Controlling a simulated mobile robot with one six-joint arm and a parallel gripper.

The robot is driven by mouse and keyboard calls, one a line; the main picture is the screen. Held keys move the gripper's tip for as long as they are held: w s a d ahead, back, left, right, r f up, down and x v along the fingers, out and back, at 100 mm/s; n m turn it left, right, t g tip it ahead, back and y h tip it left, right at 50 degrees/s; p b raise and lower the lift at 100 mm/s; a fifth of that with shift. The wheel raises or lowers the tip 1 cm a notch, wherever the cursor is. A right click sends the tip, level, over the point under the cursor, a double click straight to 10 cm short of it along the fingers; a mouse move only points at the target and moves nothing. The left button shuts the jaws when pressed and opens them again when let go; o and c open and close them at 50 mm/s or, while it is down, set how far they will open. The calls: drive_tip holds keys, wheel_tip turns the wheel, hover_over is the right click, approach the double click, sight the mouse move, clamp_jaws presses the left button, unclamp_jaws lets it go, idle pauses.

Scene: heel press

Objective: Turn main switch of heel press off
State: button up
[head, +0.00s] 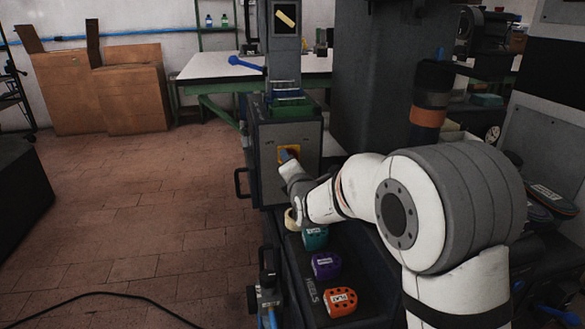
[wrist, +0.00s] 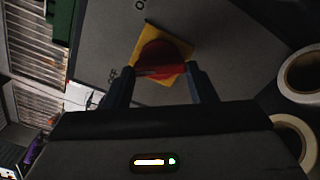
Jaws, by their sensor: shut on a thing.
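The main switch is a red knob (wrist: 163,54) on a yellow plate (wrist: 148,79), set on the grey front of the heel press (head: 262,183). In the head view the yellow plate (head: 295,149) shows only in part; my gripper hides most of the knob. My gripper (wrist: 163,72) is shut on the knob, with one dark finger on each side of its lower part in the wrist view. In the head view my gripper (head: 287,157) reaches the switch from the right. The knob's exact angle is hard to read.
Below the switch lie a teal block (head: 315,238), a purple block (head: 326,265) and an orange block (head: 341,302) on a dark ledge. A black handle (head: 240,183) sticks out left of the press. Tape rolls (wrist: 301,76) sit at right in the wrist view.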

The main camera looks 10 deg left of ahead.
drive_tip(key=shift+n, duration=1.3)
drive_tip(key=o, duration=1)
drive_tip(key=shift+w, duration=0.1)
drive_tip(key=p+v, duration=0.1)
drive_tip(key=v, duration=0.7)
drive_tip(key=shift+f, duration=0.1)
